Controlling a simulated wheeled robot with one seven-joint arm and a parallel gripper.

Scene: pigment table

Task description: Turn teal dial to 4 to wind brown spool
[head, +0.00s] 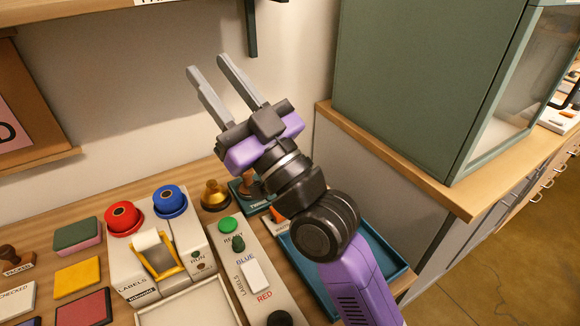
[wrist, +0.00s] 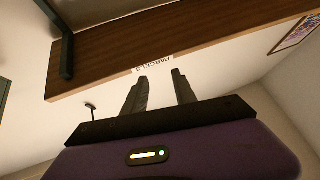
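My gripper (head: 208,64) is raised above the table, in front of the wall, with its two grey fingers apart and nothing between them. In the wrist view my gripper (wrist: 160,77) also shows its fingers apart and empty, pointing up toward a wooden shelf. No clear teal dial with numbers shows. A dark green knob (head: 237,243) sits on a grey panel below my gripper. A teal base (head: 236,190) lettered something like "TWINE" is partly hidden behind my arm, with a brown piece (head: 246,184) on it; I cannot tell whether this is the spool.
A label machine with a red spool (head: 123,218) and a blue spool (head: 170,201) stands left of the grey panel. A brass piece (head: 215,195) stands behind. A teal tray (head: 392,262) lies right of my arm. A green cabinet (head: 410,85) rises at right; a shelf (wrist: 190,38) hangs above.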

